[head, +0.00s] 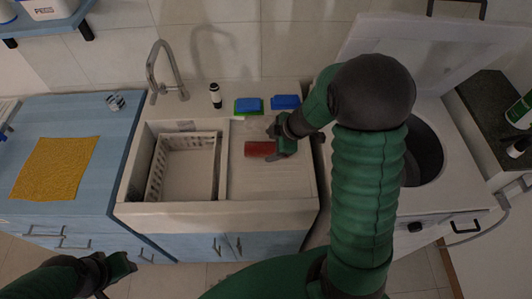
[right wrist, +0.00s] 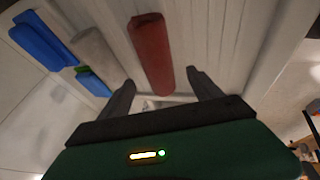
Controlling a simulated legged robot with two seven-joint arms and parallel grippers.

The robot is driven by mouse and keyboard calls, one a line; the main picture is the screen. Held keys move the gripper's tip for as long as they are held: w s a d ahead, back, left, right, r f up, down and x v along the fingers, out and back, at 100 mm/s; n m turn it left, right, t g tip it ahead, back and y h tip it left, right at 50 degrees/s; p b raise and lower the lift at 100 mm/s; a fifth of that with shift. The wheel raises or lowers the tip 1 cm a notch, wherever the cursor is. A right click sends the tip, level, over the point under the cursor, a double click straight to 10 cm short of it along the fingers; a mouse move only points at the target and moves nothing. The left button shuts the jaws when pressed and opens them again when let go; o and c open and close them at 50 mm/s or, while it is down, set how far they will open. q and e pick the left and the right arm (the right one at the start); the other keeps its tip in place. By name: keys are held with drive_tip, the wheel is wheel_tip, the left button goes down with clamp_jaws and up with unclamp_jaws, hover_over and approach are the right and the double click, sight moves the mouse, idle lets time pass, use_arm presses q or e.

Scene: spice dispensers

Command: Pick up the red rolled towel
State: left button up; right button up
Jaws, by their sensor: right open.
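The red rolled towel (head: 259,149) lies on the ribbed drainboard of the white sink unit (head: 215,208), right of the basin. My right gripper (head: 272,142) is open at the roll's right end, which it partly hides in the head view. In the right wrist view the red rolled towel (right wrist: 151,55) lies lengthwise, its near end between the two spread fingertips (right wrist: 160,78). No finger visibly grips it. My left gripper (head: 122,266) is at the lower left, away from the sink; its jaw opening is unclear.
A white basket (head: 182,140) sits in the basin. Blue-and-green sponges (head: 249,105) and a dark bottle (head: 215,95) stand behind. A pale roll (right wrist: 95,53) lies left of the red one. An open-lidded washer (head: 425,150) is at right.

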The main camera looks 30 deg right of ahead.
sight(268, 147)
drive_tip(key=x, duration=0.1)
drive_tip(key=b+x, duration=0.1)
drive_tip(key=x, duration=0.1)
drive_tip(key=b+x, duration=0.1)
drive_tip(key=x, duration=0.1)
drive_tip(key=shift+d+f, duration=0.3)
drive_tip(key=shift+d, duration=0.05)
drive_tip(key=shift+w, duration=0.15)
drive_tip(key=shift+c, duration=0.4)
drive_tip(key=c, duration=1.5)
